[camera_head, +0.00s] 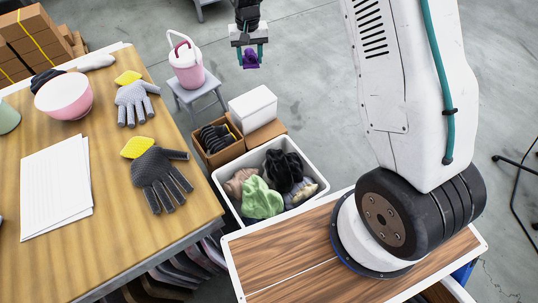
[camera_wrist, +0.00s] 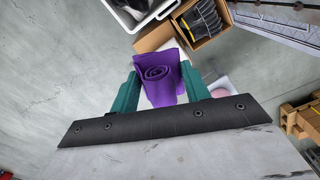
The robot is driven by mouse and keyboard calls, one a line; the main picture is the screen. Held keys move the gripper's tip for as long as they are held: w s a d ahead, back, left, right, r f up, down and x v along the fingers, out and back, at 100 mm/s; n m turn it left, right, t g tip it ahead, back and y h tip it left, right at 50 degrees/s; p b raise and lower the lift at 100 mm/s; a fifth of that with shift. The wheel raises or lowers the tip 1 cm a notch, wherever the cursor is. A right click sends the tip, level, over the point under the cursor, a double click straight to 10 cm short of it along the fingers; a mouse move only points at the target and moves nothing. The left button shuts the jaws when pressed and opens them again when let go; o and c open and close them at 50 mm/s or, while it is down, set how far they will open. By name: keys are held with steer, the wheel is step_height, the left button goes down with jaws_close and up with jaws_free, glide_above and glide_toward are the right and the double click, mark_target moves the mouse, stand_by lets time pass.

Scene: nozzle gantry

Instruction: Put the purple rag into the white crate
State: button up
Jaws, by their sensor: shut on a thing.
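The purple rag (camera_head: 251,60) is rolled up and held between the teal fingers of my gripper (camera_head: 250,52), high at the top of the head view. In the wrist view the rag (camera_wrist: 158,80) shows its spiral end, with a teal finger of my gripper (camera_wrist: 160,95) on each side. The white crate (camera_head: 318,193) stands on the floor in the middle of the head view and holds green, black and tan cloths. The rag is apart from the crate. In the wrist view only part of the crate (camera_wrist: 163,11) shows at the top edge.
Beside the crate are a cardboard box of dark items (camera_head: 238,149) and a white box (camera_head: 253,108). A pink bucket (camera_head: 187,75) stands on a grey stool (camera_head: 209,82). A wooden table (camera_head: 112,205) with gloves, paper and a bowl is at left.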

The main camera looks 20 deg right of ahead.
steer(key=s+a+f+n, duration=0.15)
steer(key=a+f, duration=0.25)
steer(key=f, duration=0.7)
steer(key=s+a+f+n, duration=0.15)
steer(key=a+f, duration=0.35)
steer(key=f, duration=0.6)
steer(key=n, duration=0.1)
glide_toward(239, 176)
step_height(239, 176, down, 2)
steer(key=shift+s+f+n, duration=0.1)
steer(key=shift+s+n, duration=0.05)
steer(key=shift+n, duration=0.15)
steer(key=shift+f, duration=2.25)
steer(key=shift+f, duration=0.1)
steer(key=o, duration=1)
steer(key=shift+o, duration=0.5)
